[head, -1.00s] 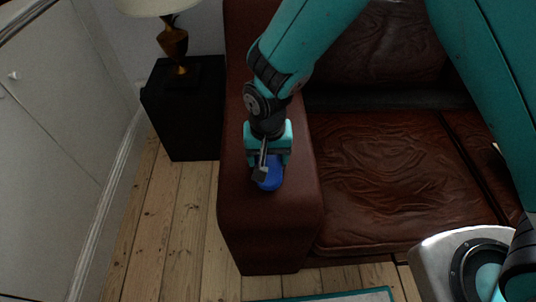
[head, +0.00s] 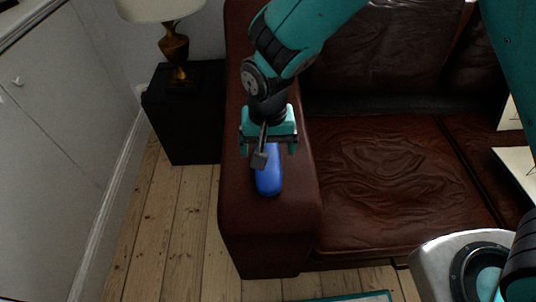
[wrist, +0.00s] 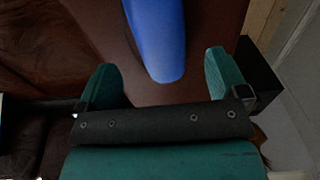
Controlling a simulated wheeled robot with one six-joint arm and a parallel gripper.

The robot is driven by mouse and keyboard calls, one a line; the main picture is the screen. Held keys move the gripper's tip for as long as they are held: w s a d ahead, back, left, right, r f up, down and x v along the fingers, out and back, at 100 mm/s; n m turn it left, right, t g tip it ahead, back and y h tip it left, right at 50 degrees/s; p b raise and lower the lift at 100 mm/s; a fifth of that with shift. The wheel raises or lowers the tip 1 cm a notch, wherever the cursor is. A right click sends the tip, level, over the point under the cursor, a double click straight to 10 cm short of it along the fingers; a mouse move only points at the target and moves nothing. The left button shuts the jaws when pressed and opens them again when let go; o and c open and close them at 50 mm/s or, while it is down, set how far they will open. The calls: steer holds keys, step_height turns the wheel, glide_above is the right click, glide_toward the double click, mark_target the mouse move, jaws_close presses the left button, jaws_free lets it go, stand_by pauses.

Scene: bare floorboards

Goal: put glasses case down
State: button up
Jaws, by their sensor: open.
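The blue glasses case (head: 268,181) lies on the flat top of the brown leather sofa's left armrest (head: 235,215). In the wrist view the case (wrist: 158,40) runs from the top edge down to a rounded end just in front of the gap between my fingers. My gripper (head: 268,148) is open above the case's far end in the head view. In the wrist view my gripper (wrist: 165,85) has its fingers spread wide on either side, apart from the case. Part of the case's far end is hidden behind my gripper in the head view.
A black side table (head: 190,120) with a brass lamp (head: 174,45) stands left of the sofa. The sofa seat (head: 390,180) is to the right of the armrest. Pale papers or cards (head: 516,165) lie at the right. Bare floorboards (head: 180,230) are in front.

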mark_target(269, 161)
steer(key=s+d+r+n+y, duration=0.1)
steer(key=s+d+r+n, duration=0.2)
steer(key=r, duration=0.5)
steer(key=s+d+r+y, duration=0.1)
steer(key=s+d+r, duration=0.25)
steer(key=r, duration=0.55)
steer(key=s+d+r+n+y, duration=0.2)
steer(key=s+d+r+n, duration=0.1)
steer(key=s, duration=0.6)
steer(key=shift+s+d+r+n+p, duration=0.2)
steer(key=shift+d+r+n+p, duration=0.2)
steer(key=shift+d+n, duration=0.55)
steer(key=shift+d+m, duration=0.15)
steer(key=shift+m, duration=0.1)
